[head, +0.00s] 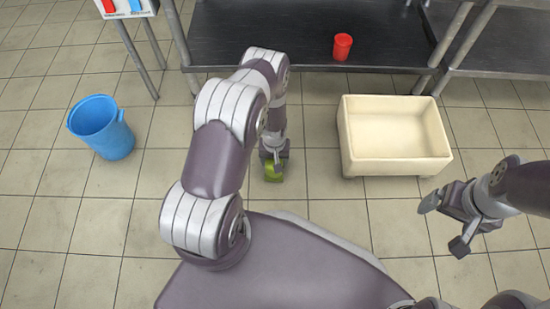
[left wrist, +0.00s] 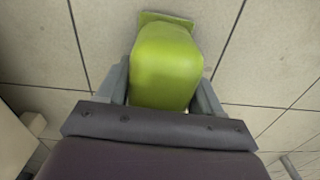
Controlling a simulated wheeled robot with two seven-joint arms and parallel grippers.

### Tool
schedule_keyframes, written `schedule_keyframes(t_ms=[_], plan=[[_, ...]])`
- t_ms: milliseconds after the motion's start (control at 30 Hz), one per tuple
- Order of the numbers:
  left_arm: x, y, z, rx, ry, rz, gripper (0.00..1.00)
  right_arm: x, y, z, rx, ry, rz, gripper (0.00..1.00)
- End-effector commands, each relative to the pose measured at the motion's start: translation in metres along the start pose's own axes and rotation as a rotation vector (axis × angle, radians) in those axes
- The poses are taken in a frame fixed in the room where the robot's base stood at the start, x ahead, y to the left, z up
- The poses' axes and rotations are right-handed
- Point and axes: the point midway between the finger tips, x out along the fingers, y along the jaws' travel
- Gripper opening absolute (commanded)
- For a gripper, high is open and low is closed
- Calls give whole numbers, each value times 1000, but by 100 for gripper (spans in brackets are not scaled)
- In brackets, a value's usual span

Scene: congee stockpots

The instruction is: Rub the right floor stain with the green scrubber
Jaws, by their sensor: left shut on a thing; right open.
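The green scrubber (head: 273,171) is low at the tiled floor, in the middle of the head view. My left gripper (head: 272,155) points down and is shut on it. In the left wrist view the scrubber (left wrist: 167,65) sits between the two fingers (left wrist: 162,90), with a flat green edge at its far end. I cannot tell whether it touches the floor. No floor stain is clearly visible; the scrubber or my arm may hide it. My right gripper (head: 440,225) is open and empty at the right, above the floor.
A cream basin (head: 347,150) stands on the floor right of the scrubber. A blue bucket (head: 103,127) stands at the left. A red cup (head: 342,46) is on the dark shelf (head: 270,40) at the back. Tiles between bucket and my left arm are clear.

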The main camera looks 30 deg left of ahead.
Motion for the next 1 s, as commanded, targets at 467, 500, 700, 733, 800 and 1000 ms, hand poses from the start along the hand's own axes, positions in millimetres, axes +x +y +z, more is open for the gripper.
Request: schedule_keyframes(t_ms=[467,500,700,733,800,1000], plan=[[-49,0,-2,4,0,0,22,-35,0,-4,0,0,0,91],[-53,0,-2,4,0,0,22,-38,0,-5,0,0,0,91],[-71,1,-3,6,0,0,22,-54,0,-6,0,0,0,91],[-74,1,-4,6,0,0,22,-56,0,-7,0,0,0,91],[-79,1,-4,7,0,0,22,-60,0,-7,0,0,0,91],[-84,1,-5,7,0,0,22,-64,0,-8,0,0,0,91]])
